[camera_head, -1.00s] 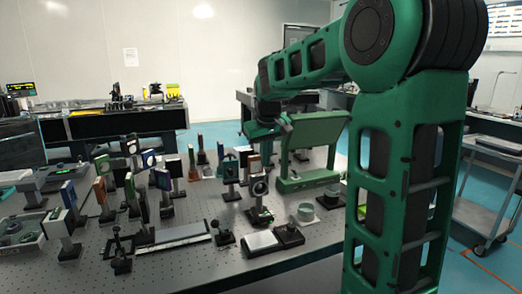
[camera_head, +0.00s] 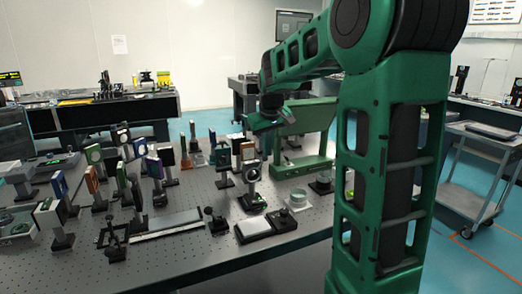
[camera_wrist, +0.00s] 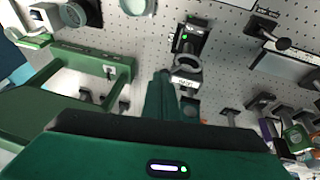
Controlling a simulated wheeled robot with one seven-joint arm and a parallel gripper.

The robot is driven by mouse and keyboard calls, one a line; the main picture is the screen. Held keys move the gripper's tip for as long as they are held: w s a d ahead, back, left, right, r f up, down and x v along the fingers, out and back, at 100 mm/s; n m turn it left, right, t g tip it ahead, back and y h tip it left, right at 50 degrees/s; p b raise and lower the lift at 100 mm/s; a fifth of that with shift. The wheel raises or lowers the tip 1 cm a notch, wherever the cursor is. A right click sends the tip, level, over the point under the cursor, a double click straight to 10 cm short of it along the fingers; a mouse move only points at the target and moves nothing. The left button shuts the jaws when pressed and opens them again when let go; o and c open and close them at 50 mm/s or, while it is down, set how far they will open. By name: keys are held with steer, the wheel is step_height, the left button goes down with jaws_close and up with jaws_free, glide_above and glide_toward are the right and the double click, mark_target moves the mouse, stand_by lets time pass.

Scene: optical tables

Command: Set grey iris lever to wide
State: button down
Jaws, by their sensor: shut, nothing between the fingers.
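A dark ring-shaped mount on a post (camera_head: 252,172), apparently the iris, stands near the front middle of the optical table in the head view. In the wrist view a grey ring (camera_wrist: 188,60) with a small white label shows just ahead and to the right of my fingertips. I cannot make out its lever or the lever's setting. My gripper (camera_wrist: 164,76) is shut and empty, its green fingers pointing toward the ring. A gap to the ring cannot be judged well. In the head view my gripper (camera_head: 263,122) hangs above the table, behind the mount, its fingertips not clear.
A green stand (camera_head: 303,165) is right of the mount and fills the left of the wrist view. Several post-mounted optics crowd the left. A cart (camera_head: 478,175) stands at the right.

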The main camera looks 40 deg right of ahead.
steer(key=shift+a, duration=0.2)
steer(key=w+d+r+v, duration=0.1)
steer(key=v, duration=1.3)
steer(key=s+a+f+m+g+y, duration=0.1)
steer(key=s+a+f+m+g, duration=0.1)
steer(key=s+f, duration=1)
steer(key=s+a+f+m+g+y, duration=0.1)
steer(key=s+a+f, duration=0.4)
steer(key=s+f, duration=0.7)
steer(key=s+m+g, duration=0.1)
steer(key=s, duration=0.6)
steer(key=shift+m+y, duration=0.3)
steer(key=shift+s+a+f, duration=0.1)
steer(key=shift+w+f, duration=0.25)
steer(key=shift+w, duration=0.4)
